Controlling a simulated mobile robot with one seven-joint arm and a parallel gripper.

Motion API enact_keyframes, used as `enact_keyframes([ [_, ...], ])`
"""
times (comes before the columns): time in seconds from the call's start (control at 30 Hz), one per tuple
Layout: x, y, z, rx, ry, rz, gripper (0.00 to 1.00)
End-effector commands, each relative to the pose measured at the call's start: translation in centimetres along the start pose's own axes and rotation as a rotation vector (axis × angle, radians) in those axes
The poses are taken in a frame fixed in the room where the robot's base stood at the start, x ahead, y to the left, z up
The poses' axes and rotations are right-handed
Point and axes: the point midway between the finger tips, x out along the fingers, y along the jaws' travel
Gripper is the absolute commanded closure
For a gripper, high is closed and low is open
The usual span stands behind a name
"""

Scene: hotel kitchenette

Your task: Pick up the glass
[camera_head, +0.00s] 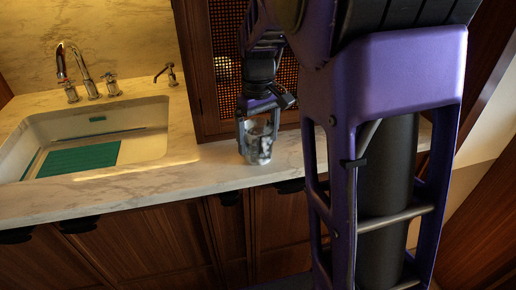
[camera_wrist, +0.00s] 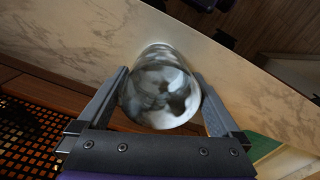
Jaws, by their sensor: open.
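The clear glass (camera_head: 259,146) stands on the marble counter near its front edge, close to the wooden cabinet. My gripper (camera_head: 257,128) is above the counter with its fingers reaching down on either side of the glass. In the wrist view, the glass (camera_wrist: 160,88) lies between the two fingertips of my gripper (camera_wrist: 160,82), one finger on its left and one on its right. The jaws are open. Whether either finger touches the glass, I cannot tell.
A white sink (camera_head: 147,145) with a green mat (camera_head: 78,160) is set into the counter at the left, with a faucet (camera_head: 84,68) behind it. A cabinet with a lattice door (camera_head: 226,60) stands behind the glass. The counter (camera_head: 205,175) is clear between sink and glass.

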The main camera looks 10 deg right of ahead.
Motion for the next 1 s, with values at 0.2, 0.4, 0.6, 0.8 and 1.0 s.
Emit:
enact_keyframes([
  [0.2, 1.14, 0.02, -0.02, 0.001, 0.002, 0.0, 0.0],
  [0.4, 1.1, 0.02, -0.02, 0.0, 0.002, 0.0, 0.11],
  [0.6, 1.09, 0.02, -0.03, 0.0, 0.002, 0.0, 0.47],
  [0.8, 1.08, 0.02, -0.03, 0.0, 0.002, 0.0, 0.82],
  [1.0, 0.98, 0.03, -0.05, 0.0, 0.003, 0.0, 0.82],
])
